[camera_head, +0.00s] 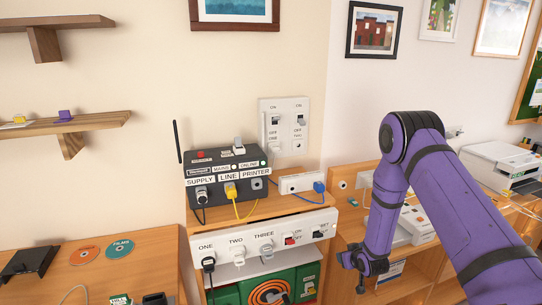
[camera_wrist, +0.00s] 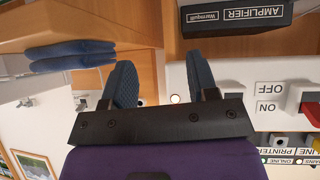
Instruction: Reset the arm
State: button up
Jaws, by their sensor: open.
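My purple arm reaches in from the lower right in the head view, bends at a raised elbow and points down. My gripper (camera_head: 352,270) is at its lower end, in front of the wooden desk and to the right of the white switch strip. In the wrist view my gripper (camera_wrist: 162,72) shows two blue padded fingers set apart with nothing between them. That view is upside down. The fingers are close to a white panel (camera_wrist: 262,75) with ON and OFF labels; I cannot tell whether they touch it.
A black box (camera_head: 225,172) with SUPPLY, LINE and PRINTER plugs stands on the desk. The switch strip (camera_head: 262,246) is below it. A printer (camera_head: 500,163) is at right. The wrist view shows a black amplifier (camera_wrist: 245,14) and blue folded-looking items (camera_wrist: 72,56).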

jog(key=s+d+r+m+g+h, duration=0.1)
jog(key=s+r, duration=0.2)
jog(key=r, duration=0.9)
jog(key=s+d+r, duration=0.1)
jog(key=s+r, duration=0.2)
jog(key=r, duration=0.9)
jog(key=s+r+m+g+h, duration=0.1)
jog(key=s+r, duration=0.2)
jog(key=r, duration=1)
jog(key=s+r+g, duration=0.2)
jog(key=s+r, duration=0.9)
jog(key=s, duration=0.6)
jog(key=s+r+m+g, duration=0.1)
jog(key=s+r, duration=0.2)
jog(key=s, duration=1.4)
jog(key=shift+d, duration=0.2)
